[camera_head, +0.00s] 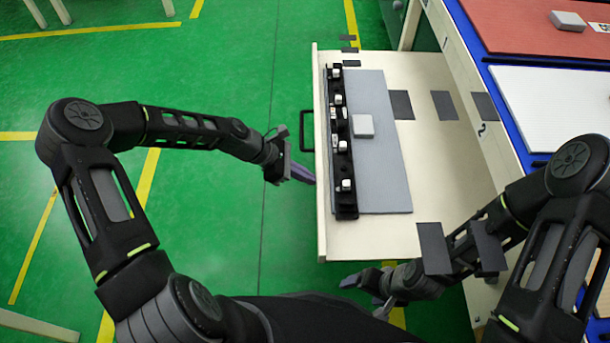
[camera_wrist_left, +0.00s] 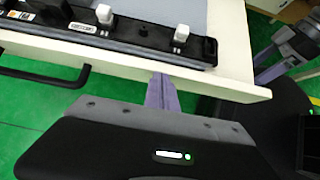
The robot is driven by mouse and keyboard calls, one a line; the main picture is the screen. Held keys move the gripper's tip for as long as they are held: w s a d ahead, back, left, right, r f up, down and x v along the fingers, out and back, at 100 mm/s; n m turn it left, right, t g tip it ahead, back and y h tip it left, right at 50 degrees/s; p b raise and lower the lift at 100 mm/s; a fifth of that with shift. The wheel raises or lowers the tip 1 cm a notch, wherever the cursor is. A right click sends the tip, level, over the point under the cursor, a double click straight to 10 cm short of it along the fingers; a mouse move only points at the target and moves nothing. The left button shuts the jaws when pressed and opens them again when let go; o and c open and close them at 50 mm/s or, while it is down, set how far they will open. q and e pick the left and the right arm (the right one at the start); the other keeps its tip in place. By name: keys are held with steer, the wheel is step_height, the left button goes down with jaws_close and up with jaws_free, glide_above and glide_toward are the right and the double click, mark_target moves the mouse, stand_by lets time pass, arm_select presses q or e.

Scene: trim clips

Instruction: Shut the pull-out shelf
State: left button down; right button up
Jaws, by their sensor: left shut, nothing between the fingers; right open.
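The pull-out shelf (camera_head: 365,237) is a cream board standing out to the left of the workbench in the head view. Its front edge also shows in the left wrist view (camera_wrist_left: 225,88). A black handle (camera_head: 305,131) sits on its front face, and it shows at the left of the wrist view (camera_wrist_left: 40,80). My left gripper (camera_head: 303,174) is shut and empty, its purple fingertips at the shelf's front face, below the handle in the head view. Whether they touch the face I cannot tell. My right gripper (camera_head: 361,290) is open near the shelf's near end.
A grey panel (camera_head: 388,185) and a black rail with several white clips (camera_head: 345,160) lie on the shelf. The blue-edged workbench (camera_head: 490,75) stands at the right, with a red mat (camera_head: 520,25) and a white mat (camera_head: 550,100). Green floor is free at the left.

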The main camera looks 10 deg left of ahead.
arm_select(q)
steer(key=w+d, duration=0.3)
steer(key=d, duration=0.8)
steer(key=w+d, duration=0.2)
steer(key=d, duration=0.9)
steer(key=w+d, duration=0.3)
steer(key=d, duration=0.9)
steer(key=shift+w+f+b, duration=0.1)
steer(key=shift+w+b, duration=0.2)
steer(key=shift+b, duration=0.1)
steer(key=shift+w+d, duration=0.15)
steer(key=shift+d, duration=0.45)
arm_select(e)
steer(key=shift+f, duration=0.35)
arm_select(q)
steer(key=shift+d+r, duration=0.1)
steer(key=shift+r, duration=0.1)
arm_select(e)
steer(key=shift+s, duration=0.1)
